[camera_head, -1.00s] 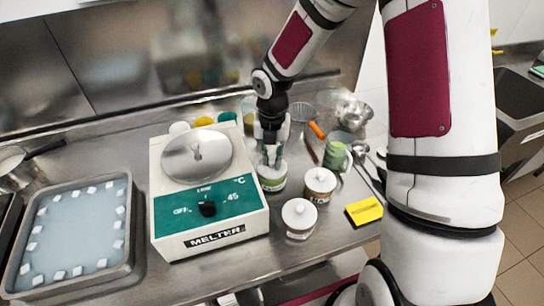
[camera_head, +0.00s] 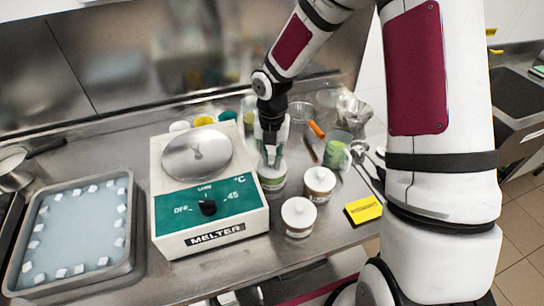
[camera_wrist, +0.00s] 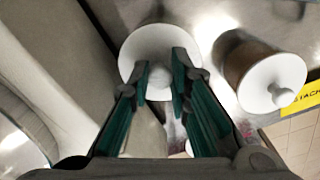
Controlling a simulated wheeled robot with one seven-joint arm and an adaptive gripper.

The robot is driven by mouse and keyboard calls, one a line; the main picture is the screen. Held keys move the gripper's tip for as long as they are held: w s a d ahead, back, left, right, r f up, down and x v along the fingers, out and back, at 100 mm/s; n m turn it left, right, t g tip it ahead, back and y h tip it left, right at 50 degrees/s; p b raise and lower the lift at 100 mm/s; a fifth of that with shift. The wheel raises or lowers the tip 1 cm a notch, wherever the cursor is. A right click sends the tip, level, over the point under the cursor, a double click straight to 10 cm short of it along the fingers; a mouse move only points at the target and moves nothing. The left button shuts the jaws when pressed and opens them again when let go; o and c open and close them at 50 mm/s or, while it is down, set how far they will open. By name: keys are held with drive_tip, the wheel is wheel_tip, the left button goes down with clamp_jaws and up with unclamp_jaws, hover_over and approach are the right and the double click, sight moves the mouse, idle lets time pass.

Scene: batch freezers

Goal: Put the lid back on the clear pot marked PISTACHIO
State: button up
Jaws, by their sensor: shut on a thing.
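My gripper (camera_head: 271,158) points down and is shut on the knob of a white round lid (camera_wrist: 158,48), which shows between the fingers in the wrist view. Directly below is a clear pot with a green band (camera_head: 272,183), just right of the melter. The lid is at the pot's mouth; I cannot tell whether it rests on the rim or hovers slightly above. The pot's marking is too small to read. A yellow card (camera_head: 363,210) lies at the right; part of its lettering, like "TACH", shows in the wrist view (camera_wrist: 300,92).
Two pots with white lids stand close by, one to the right (camera_head: 319,185) and one in front (camera_head: 299,217). The melter (camera_head: 210,225) is close on the left. A green cup (camera_head: 335,154), an orange-handled tool (camera_head: 316,129) and metal utensils lie behind right. A tray (camera_head: 131,235) is far left.

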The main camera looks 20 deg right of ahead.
idle(0.4)
drive_tip(key=o, duration=1.3)
drive_tip(key=shift+o, duration=0.2)
drive_tip(key=shift+r+p, duration=1.6)
drive_tip(key=shift+r, duration=1.9)
drive_tip(key=shift+c, duration=0.5)
clamp_jaws()
drive_tip(key=shift+f+b, duration=0.65)
drive_tip(key=shift+f, duration=2.05)
